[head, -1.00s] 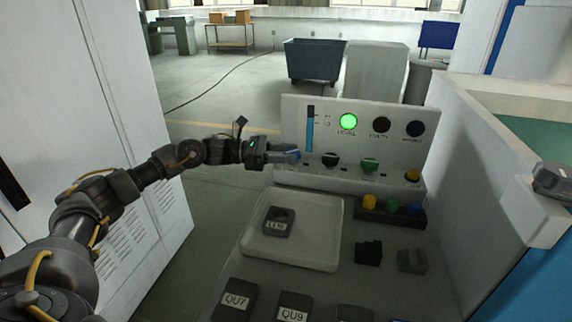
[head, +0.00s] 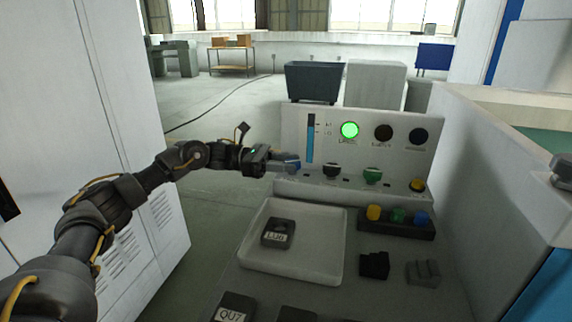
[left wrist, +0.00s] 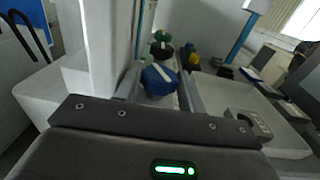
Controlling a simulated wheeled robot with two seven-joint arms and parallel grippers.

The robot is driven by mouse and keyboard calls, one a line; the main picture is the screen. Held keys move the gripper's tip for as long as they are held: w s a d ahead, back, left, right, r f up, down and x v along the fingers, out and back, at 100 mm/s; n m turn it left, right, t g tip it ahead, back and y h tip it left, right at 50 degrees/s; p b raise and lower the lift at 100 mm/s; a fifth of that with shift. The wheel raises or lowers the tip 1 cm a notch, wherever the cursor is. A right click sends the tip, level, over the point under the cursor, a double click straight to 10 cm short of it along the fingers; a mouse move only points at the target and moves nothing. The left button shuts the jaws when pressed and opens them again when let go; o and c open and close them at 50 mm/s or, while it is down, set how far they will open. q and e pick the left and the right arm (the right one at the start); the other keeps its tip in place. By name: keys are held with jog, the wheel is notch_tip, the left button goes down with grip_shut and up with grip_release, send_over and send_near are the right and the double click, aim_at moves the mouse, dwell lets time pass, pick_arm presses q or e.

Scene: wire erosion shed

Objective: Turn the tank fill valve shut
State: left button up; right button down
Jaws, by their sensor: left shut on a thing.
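A blue knob (head: 295,163) sits at the left end of a row of knobs on the white control panel (head: 437,152). I take it for the tank fill valve; its label is not readable. My left gripper (head: 282,164) is shut on the blue knob, reaching in from the left, and its fingers hide part of it. In the left wrist view the blue knob (left wrist: 158,82) shows just beyond the gripper body, with a pale pointer stripe across its top. A blue level bar (head: 310,147) stands above it, beside a lit green lamp (head: 349,130). My right gripper is out of view.
A black knob (head: 331,171), a green knob (head: 372,175) and a yellow button (head: 417,185) continue the row. In front lie a white tray (head: 252,250) holding a dark labelled block (head: 278,232), and a rack (head: 396,229) of coloured pieces. A white cabinet (head: 100,110) stands left.

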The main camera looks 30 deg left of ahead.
pick_arm(q)
jog(key=o, duration=0.9)
jog(key=shift+o, duration=0.3)
jog(key=shift+s+r, duration=0.15)
jog(key=shift+a, duration=0.1)
